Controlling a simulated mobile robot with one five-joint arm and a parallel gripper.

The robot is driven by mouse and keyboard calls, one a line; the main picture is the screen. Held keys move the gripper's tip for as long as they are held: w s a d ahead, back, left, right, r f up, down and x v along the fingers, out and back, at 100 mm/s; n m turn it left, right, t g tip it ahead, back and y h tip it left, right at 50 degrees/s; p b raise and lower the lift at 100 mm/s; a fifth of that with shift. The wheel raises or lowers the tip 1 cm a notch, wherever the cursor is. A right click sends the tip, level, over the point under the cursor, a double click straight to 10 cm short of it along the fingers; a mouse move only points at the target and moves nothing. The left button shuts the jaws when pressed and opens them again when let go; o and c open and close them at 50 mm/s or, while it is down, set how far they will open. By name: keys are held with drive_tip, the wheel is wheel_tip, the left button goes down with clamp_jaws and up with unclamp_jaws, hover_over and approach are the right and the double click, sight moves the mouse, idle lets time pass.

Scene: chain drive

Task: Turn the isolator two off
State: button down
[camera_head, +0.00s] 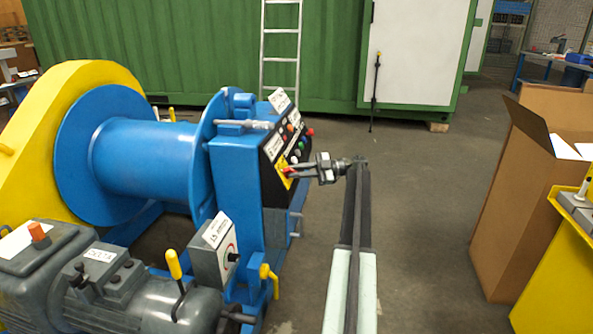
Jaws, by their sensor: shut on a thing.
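A red rotary handle on a yellow plate (284,170), which looks like an isolator, sits low on the black sloped control panel of the blue winch housing. My gripper (291,171) reaches it from the right, with its fingers at the handle. The gripper is shut on the red handle, and its fingers hide part of it. The handle's exact angle is too small to tell. A grey box (212,262) with a white dial and a black knob stands lower down, with a tag on top. I cannot read which label says isolator two.
Red, green and white buttons (299,143) sit on the panel just above my gripper. A blue drum (150,160) and grey motor (130,295) fill the left. A cardboard box (520,190) stands at the right. The floor between is clear.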

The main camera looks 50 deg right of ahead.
drive_tip(key=shift+d, duration=0.1)
idle(0.5)
drive_tip(key=c, duration=1.4)
unclamp_jaws()
drive_tip(key=shift+o, duration=0.2)
drive_tip(key=shift+r, duration=0.1)
